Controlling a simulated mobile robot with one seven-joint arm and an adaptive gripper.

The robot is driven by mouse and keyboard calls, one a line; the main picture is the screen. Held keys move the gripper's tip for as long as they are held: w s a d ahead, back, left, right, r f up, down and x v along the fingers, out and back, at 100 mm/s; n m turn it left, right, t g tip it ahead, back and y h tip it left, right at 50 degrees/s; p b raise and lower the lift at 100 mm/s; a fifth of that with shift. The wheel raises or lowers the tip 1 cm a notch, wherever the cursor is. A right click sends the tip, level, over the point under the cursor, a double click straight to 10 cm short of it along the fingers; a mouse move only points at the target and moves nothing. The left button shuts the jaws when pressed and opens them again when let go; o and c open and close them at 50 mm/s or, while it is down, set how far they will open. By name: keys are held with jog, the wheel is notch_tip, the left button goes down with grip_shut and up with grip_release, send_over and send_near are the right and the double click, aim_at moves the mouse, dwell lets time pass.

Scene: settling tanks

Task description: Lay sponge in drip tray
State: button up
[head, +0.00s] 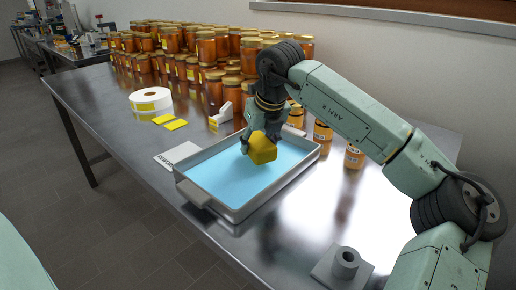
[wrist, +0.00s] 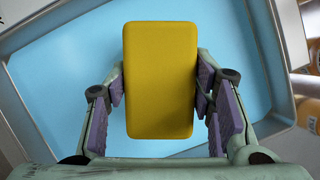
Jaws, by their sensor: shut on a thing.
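The yellow sponge (head: 262,149) is a small block held in my gripper (head: 257,140), above the drip tray. In the wrist view the sponge (wrist: 160,80) stands between the two purple-padded fingers, which are shut on its sides. The drip tray (head: 236,211) is a grey metal tray with raised walls and a light blue inside, on the steel table. In the wrist view the blue floor of the tray (wrist: 75,85) lies behind the sponge on both sides. I cannot tell exactly how high the sponge is above that floor.
Many honey jars (head: 190,62) are stacked behind the tray, and a few stand at its right, such as one jar (head: 354,157). A label roll (head: 150,100), yellow labels (head: 170,122) and a printed card (head: 177,155) lie at left. A grey holder (head: 343,265) sits front right.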

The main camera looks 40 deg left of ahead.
jog(key=shift+f, duration=0.95)
jog(key=shift+f, duration=0.1)
jog(key=o, duration=1.1)
jog(key=shift+r, duration=0.2)
jog(key=b+v, duration=0.1)
jog(key=v, duration=1)
jog(key=shift+s+d+r, duration=0.1)
jog(key=shift+d+r, duration=0.1)
jog(key=shift+r, duration=0.15)
